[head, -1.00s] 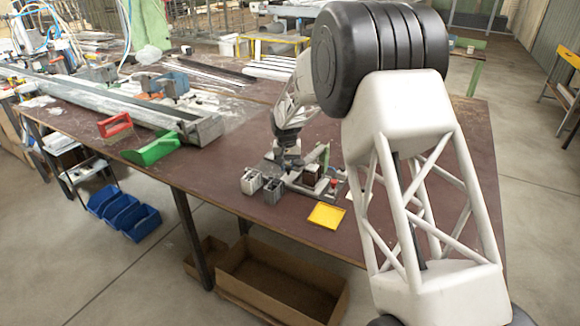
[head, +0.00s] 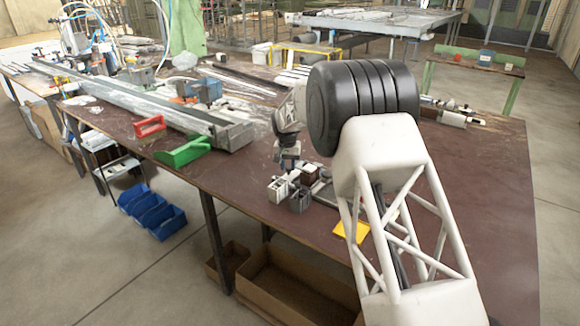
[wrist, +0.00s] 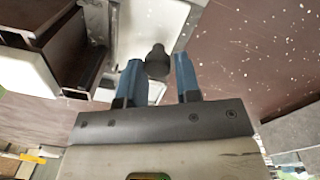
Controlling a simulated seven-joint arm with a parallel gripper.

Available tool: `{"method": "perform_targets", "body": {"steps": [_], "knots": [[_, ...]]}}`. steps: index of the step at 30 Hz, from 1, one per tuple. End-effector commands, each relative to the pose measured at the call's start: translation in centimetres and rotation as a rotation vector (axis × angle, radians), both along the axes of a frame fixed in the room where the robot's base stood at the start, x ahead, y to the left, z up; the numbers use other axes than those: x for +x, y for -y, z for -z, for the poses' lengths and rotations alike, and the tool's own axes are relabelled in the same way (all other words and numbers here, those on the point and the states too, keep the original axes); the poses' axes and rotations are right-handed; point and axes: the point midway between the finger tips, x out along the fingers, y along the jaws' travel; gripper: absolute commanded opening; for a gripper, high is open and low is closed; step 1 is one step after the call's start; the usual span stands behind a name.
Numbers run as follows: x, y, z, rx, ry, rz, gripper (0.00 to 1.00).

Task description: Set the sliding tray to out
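My gripper (wrist: 157,80) shows in the wrist view with two blue fingers apart. A dark round knob (wrist: 158,62) appears between or just beyond the fingertips, with a narrow gap on each side; I cannot tell whether it touches them. Behind the knob is a pale grey metal part (wrist: 178,22), perhaps the sliding tray; its outline is partly hidden. My arm hides much of the grey fixture (head: 322,193) there, and the tray's position is unclear.
In the wrist view a dark channel-shaped part (wrist: 62,40) stands close left of the fingers. In the head view a yellow square (head: 351,231) lies near the front edge. Green (head: 184,152) and red (head: 149,126) pieces lie left.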

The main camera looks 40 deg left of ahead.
Motion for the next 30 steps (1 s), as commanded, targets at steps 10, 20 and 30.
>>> {"method": "perform_targets", "body": {"steps": [10,20,30], "knots": [[-0.2,-0.2,0.0,0.0,0.0,-0.002,0.53],[-0.1,-0.2,-1.2,0.002,0.001,-0.002,0.53],[-0.3,-0.4,-5.2,0.0,0.001,-0.002,0.53]]}}
